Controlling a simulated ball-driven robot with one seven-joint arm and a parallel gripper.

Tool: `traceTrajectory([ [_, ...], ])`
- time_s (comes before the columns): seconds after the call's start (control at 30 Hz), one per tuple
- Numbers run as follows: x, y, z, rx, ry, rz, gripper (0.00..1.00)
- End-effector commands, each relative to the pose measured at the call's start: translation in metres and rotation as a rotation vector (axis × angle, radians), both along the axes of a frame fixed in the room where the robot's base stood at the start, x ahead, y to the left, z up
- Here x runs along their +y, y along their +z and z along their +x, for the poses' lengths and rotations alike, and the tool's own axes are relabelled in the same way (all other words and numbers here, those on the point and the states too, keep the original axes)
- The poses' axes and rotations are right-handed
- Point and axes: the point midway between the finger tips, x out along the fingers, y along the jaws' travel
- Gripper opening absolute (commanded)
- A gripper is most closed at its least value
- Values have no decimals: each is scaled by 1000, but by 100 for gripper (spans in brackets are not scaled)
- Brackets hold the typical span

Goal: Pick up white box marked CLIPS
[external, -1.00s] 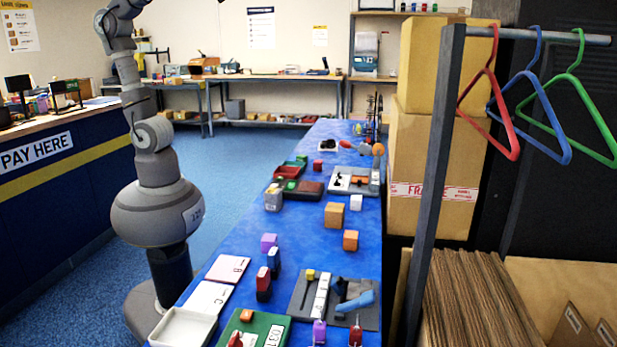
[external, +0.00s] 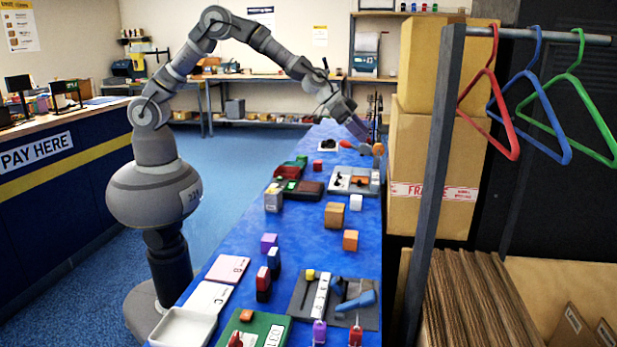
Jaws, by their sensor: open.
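A small white box (external: 356,202) stands on the blue-covered table, right of a tan box. A pale grey-white box (external: 273,198) stands at the table's left edge. Any marking on either is too small to read, so I cannot tell which one says CLIPS. My gripper (external: 362,136) is open above the far end of the table, near an orange round thing. It is well beyond both boxes and touches neither. Its fingertips are small and partly blurred into the objects behind.
The blue table (external: 305,232) holds a tan box (external: 334,215), an orange box (external: 350,240), a purple box (external: 269,242) and trays of tools. Tall cartons (external: 432,160) and a hanger rail (external: 540,36) stand on the right. Blue floor lies open on the left.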

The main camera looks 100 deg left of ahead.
Motion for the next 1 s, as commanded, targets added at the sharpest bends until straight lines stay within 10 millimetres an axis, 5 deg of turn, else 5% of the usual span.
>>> traceTrajectory([
  [0.03, 11, -44, -4, 57, 16, -7, 75],
  [0.1, 21, -98, -14, 115, 32, -8, 75],
  [0.2, 31, -150, -28, 174, 49, -6, 75],
  [0.3, 34, -177, -36, 204, 56, -4, 75],
  [0.73, 30, -238, -8, 210, 55, -1, 75],
  [1.0, 30, -248, 2, 208, 56, -3, 75],
])
